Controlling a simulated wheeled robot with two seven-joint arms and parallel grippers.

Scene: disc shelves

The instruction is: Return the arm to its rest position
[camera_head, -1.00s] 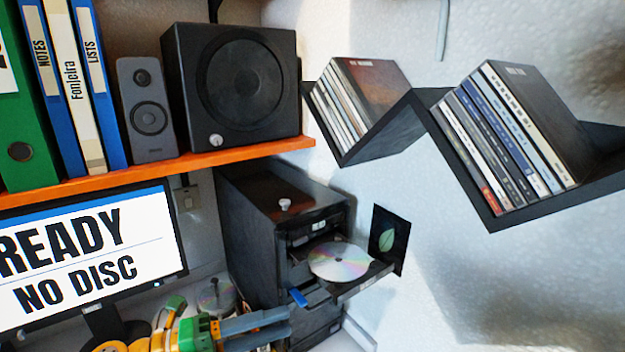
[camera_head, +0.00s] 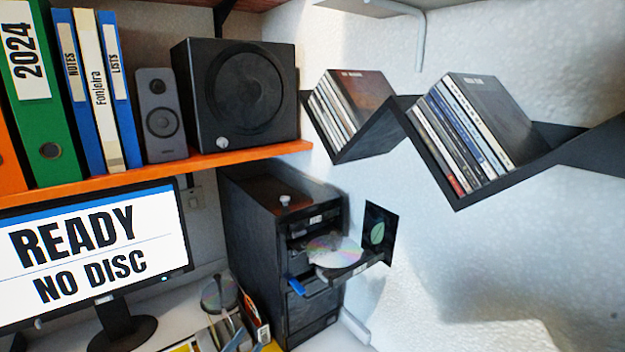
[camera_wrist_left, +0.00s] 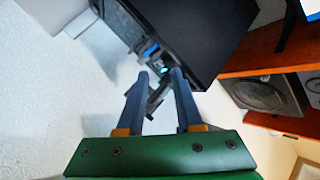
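My left gripper (camera_wrist_left: 160,76) shows in the left wrist view. Its two blue-grey fingers stand apart with nothing visible held between them, pointing toward the black computer tower (camera_wrist_left: 205,35). In the head view only a bluish bit of what seems to be this gripper shows at the bottom edge. The tower (camera_head: 265,235) has its disc tray (camera_head: 358,268) out, and a shiny disc (camera_head: 335,250) lies on it, apart from the gripper. My right gripper is in neither view.
A monitor (camera_head: 95,250) reads "READY NO DISC". An orange shelf (camera_head: 200,165) holds binders and speakers (camera_head: 240,95). A black zigzag wall shelf (camera_head: 395,125) holds disc cases. A disc spindle (camera_head: 220,293) and upright cases (camera_head: 255,320) stand on the desk beside the tower.

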